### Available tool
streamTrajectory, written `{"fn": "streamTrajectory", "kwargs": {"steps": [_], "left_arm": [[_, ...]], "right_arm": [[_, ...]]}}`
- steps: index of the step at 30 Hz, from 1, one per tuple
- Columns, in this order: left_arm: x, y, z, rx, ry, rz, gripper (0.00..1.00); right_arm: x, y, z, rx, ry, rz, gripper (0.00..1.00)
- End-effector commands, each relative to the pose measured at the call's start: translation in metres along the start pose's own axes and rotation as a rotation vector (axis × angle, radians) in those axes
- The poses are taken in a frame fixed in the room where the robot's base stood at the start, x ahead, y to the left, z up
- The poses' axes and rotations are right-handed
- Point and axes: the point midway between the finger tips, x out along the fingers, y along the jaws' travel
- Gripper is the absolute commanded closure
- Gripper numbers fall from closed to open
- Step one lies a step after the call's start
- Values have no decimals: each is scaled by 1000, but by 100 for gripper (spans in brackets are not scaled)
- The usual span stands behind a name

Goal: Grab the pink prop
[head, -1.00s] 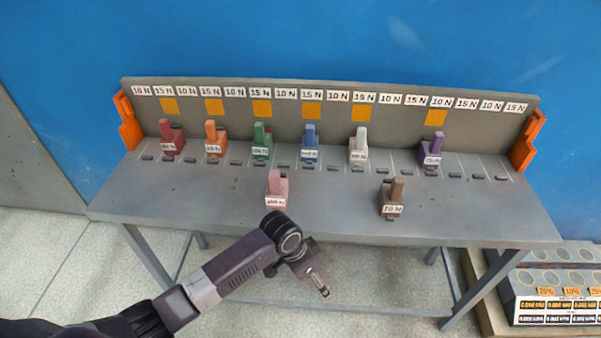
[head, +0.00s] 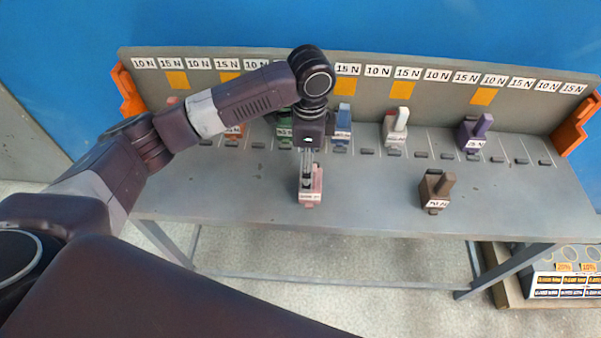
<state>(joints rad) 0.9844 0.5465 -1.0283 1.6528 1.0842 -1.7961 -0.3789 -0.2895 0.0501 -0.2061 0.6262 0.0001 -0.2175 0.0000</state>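The pink prop (head: 311,187) stands upright on the grey table (head: 380,200), towards its front edge, with a white label on its front. My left gripper (head: 307,172) points down over the pink prop, its fingertips at the prop's upper part. The gripper and wrist hide the top of the prop. I cannot tell whether the fingers are closed on it or only beside it. My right gripper is not in view.
A brown prop (head: 436,188) stands to the right near the front. Green (head: 285,131), blue (head: 343,125), white (head: 396,128) and purple (head: 474,132) props stand along the back row. Orange brackets (head: 577,125) flank the back panel. The table is clear between the pink and brown props.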

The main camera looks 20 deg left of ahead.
Motion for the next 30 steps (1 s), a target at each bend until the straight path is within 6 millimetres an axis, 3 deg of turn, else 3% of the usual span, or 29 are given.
{"fn": "streamTrajectory", "kwargs": {"steps": [6,10,16,24,30], "left_arm": [[24,-1,-1,-2,-1,3,25],[43,-4,-2,-2,-2,4,25],[68,-5,-3,-1,0,1,25],[72,-6,-3,0,1,-1,25],[71,-6,-3,-1,1,-1,47]], "right_arm": [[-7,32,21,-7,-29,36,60],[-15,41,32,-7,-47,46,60],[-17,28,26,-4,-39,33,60],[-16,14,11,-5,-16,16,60],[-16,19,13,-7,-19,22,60]]}}
